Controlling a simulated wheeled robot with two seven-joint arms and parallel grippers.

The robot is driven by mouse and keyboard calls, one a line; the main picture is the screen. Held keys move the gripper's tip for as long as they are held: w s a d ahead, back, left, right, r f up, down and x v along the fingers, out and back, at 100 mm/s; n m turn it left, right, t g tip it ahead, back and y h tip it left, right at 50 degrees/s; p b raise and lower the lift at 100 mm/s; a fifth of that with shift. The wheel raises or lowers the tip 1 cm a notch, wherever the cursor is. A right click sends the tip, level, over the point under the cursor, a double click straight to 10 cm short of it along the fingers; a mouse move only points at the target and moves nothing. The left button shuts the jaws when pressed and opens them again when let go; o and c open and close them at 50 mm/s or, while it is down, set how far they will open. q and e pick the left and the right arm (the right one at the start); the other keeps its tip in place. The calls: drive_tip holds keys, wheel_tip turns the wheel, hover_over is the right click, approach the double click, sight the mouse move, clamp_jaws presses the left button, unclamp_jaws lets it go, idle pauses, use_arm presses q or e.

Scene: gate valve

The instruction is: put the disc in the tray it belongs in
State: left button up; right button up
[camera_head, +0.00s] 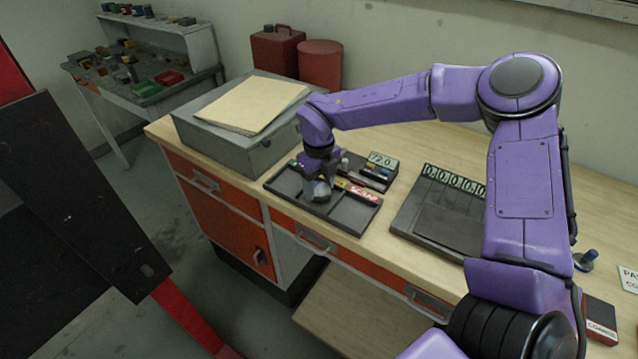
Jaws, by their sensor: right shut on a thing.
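My right gripper (321,182) reaches down over the dark compartment tray (348,222) on the bench. It is shut on a small grey rounded thing, which looks like the disc (320,193). The disc is low at the tray, partly hidden by the fingers; I cannot tell whether it touches the tray floor. The tray holds several small coloured items and a white-and-red label. A second dark tray (445,213) with a row of digit labels lies to the right, partly behind my right arm. My left gripper is not in view.
A grey box (226,143) with a tan folder (252,104) on top stands left of the tray. A "72.0" card (384,160) stands at the tray's back. A red can (279,52) and a red cylinder (320,62) stand behind. The bench's front edge is close to the tray.

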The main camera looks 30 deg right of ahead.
drive_tip(key=shift+f, duration=0.65)
drive_tip(key=shift+f, duration=0.1)
drive_tip(key=o, duration=1.1)
drive_tip(key=shift+c, duration=0.2)
